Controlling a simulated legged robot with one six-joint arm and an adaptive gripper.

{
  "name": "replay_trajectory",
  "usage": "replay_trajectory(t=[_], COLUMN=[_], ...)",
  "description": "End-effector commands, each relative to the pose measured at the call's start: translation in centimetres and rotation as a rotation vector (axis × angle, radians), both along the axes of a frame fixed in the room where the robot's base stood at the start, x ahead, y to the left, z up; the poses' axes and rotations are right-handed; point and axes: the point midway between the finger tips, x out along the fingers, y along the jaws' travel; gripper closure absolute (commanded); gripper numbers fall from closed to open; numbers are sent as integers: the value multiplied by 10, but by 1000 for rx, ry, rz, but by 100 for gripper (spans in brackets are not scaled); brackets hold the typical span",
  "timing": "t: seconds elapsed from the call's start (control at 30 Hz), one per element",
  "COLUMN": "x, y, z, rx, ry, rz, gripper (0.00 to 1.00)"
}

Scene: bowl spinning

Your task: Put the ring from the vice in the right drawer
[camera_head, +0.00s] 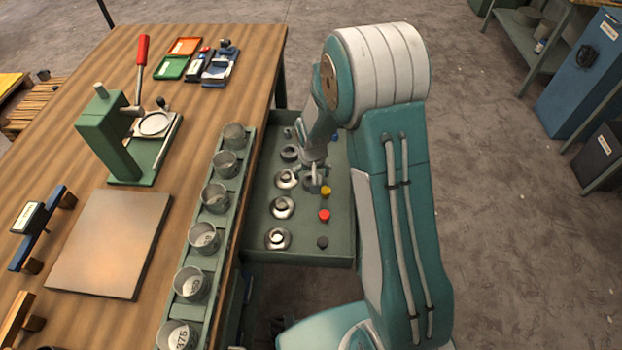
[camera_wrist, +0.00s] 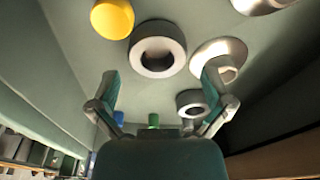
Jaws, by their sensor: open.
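My gripper (camera_head: 314,180) is over the open green drawer (camera_head: 310,257), fingers spread; it shows open and empty in the wrist view (camera_wrist: 160,82). A thick grey ring (camera_wrist: 158,49) lies on the drawer floor, just past the gap between the fingertips. A grey ring (camera_head: 289,152) also shows near the drawer's far end in the head view. I cannot tell which ring came from the vice. The green vice-like device (camera_head: 105,140) on the bench holds a pale round disc (camera_head: 154,122); no ring is clear there.
The drawer also holds silver domed parts (camera_head: 281,207) and red (camera_head: 324,215), yellow (camera_head: 326,192) and black knobs (camera_head: 323,242). A row of metal cups (camera_head: 203,236) lines the bench edge beside it. The drawer walls stand close around my gripper.

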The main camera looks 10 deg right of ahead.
Motion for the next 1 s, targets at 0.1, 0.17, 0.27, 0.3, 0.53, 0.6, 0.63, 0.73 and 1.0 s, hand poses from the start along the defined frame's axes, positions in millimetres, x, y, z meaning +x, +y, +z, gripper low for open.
replay_trajectory(t=[0.1, 0.17, 0.27, 0.3, 0.53, 0.6, 0.63, 0.73, 1.0], x=[-2, -4, -6, -7, -10, -12, -14, -24, -81], y=[1, 1, 1, 1, 2, 1, 1, -1, -6], z=[27, 39, 59, 66, 89, 96, 101, 128, 214], rx=[-1, 0, -1, 0, 0, 0, 1, 1, -1], ry=[-4, -4, -4, -3, 0, -5, -10, -40, -141], rz=[1, 1, 1, 1, 1, 1, 2, 8, 36], gripper=[0, 0, 0, 0, 0, 0, 0, 0, 0])
